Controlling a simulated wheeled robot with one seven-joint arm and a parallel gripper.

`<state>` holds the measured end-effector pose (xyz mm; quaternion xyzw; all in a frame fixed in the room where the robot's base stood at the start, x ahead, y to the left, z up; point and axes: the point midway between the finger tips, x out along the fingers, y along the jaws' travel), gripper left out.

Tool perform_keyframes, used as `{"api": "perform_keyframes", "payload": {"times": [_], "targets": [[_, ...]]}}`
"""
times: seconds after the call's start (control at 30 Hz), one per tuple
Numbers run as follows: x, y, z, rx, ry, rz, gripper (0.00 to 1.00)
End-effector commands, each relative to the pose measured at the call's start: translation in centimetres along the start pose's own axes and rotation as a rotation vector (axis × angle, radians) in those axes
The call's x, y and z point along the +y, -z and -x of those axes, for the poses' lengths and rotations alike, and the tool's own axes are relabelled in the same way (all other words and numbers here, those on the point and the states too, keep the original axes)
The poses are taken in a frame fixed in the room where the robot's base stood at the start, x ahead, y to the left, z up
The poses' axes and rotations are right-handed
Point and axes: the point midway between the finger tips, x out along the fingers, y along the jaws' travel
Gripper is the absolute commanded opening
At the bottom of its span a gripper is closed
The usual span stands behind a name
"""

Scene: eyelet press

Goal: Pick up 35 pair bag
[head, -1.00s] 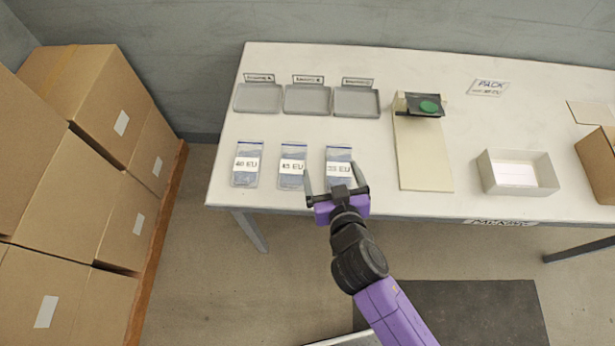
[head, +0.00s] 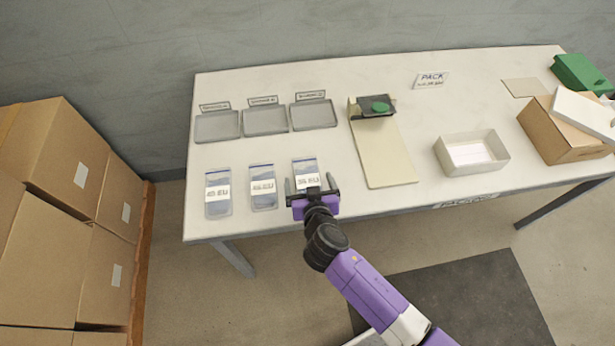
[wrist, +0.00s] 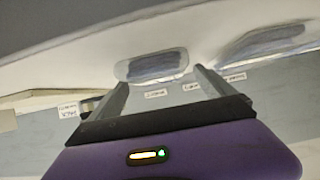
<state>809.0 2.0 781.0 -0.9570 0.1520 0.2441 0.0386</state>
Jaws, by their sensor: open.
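Three clear zip bags with white labels lie in a row near the table's front edge. The right bag (head: 305,167) has a label that seems to read 35 EU, though it is blurred. The middle bag (head: 263,187) and the left bag (head: 217,192) have similar labels. My gripper (head: 310,183) is open and empty, with its fingers around the near end of the right bag in the head view. In the wrist view a bag (wrist: 155,66) shows just beyond and between the fingertips. Contact cannot be told. The gripper hides the right bag's near edge.
Three grey trays (head: 265,131) with tags stand behind the bags. Stacked cartons (head: 60,160) stand left of the table (head: 345,205).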

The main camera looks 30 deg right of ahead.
Motion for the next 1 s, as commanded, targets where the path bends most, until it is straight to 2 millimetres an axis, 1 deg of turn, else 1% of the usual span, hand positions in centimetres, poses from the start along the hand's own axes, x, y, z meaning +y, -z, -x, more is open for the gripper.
{"api": "perform_keyframes", "payload": {"times": [0.1, 0.33, 0.37, 0.4, 0.57, 0.7, 1.0], "targets": [[-0.07, 0.01, -0.72, 0.000, 0.001, 0.000, 0.94], [-0.04, -0.06, -0.83, 0.000, 0.001, 0.000, 0.94], [-0.04, -0.06, -0.83, 0.000, 0.001, 0.000, 0.90], [-0.04, -0.06, -0.82, 0.000, 0.001, 0.000, 0.82], [-0.04, -0.07, -0.81, -0.001, 0.001, 0.000, 0.50], [-0.04, -0.07, -0.80, -0.001, 0.001, 0.000, 0.23], [-0.05, 0.16, -0.71, 0.001, 0.002, 0.000, 0.22]]}}
